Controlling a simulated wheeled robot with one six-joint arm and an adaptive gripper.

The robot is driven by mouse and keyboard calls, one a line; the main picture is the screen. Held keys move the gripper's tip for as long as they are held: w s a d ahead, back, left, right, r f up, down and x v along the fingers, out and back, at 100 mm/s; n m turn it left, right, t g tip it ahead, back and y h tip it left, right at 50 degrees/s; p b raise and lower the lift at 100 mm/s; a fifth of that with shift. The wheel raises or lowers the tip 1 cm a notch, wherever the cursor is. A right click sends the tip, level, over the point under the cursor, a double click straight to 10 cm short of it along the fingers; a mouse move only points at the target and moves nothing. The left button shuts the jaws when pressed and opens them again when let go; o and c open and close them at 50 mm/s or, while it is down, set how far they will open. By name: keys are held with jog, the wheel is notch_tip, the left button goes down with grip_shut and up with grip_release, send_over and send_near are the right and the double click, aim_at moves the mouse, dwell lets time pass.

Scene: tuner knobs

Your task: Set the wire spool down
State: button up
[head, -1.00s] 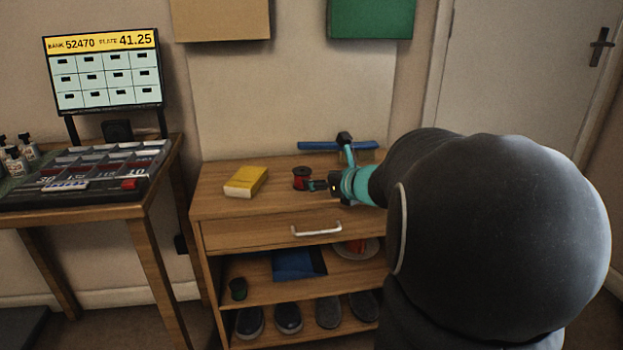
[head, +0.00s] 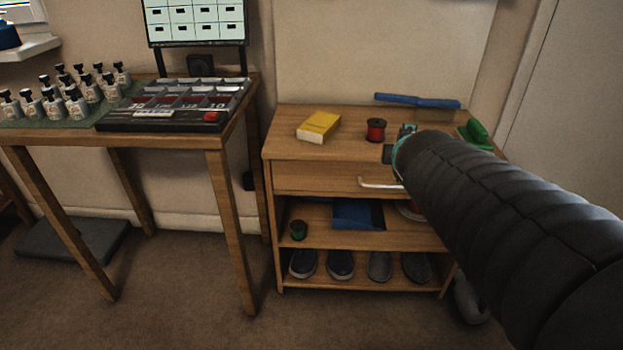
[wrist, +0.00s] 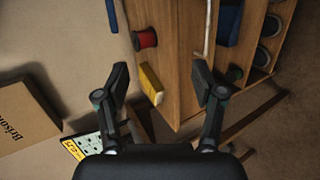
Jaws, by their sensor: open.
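The wire spool, red with dark ends (head: 376,130), stands upright on top of the wooden cabinet (head: 290,150), to the right of a yellow box. In the wrist view the red spool (wrist: 146,39) shows beyond my gripper (wrist: 160,80), whose two fingers are wide apart with nothing between them but the view of the yellow box behind. In the head view my gripper (head: 405,131) is mostly hidden behind my arm, just right of the spool and apart from it.
A yellow box (head: 319,127), a blue bar (head: 417,101) and a green object (head: 476,132) lie on the cabinet top. A drawer handle (head: 380,183) sticks out in front. Shoes and a small green spool (head: 298,229) are on the shelves. A table with bottles (head: 60,95) stands left.

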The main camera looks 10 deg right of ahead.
jog(key=s+a+f+m+g+y, duration=0.2)
jog(key=s+a+f+m, duration=0.2)
jog(key=s+a+m, duration=0.2)
jog(key=s+a+f+m+g+y, duration=0.3)
jog(key=s+a+f+m, duration=0.2)
jog(key=s, duration=0.5)
jog(key=a+m, duration=0.2)
jog(key=shift+s+a+g, duration=0.3)
jog(key=shift+s+a, duration=0.1)
jog(key=shift+r, duration=0.1)
notch_tip(320, 180, up, 2)
jog(key=shift+r+p, duration=0.2)
jog(key=shift+p, duration=1)
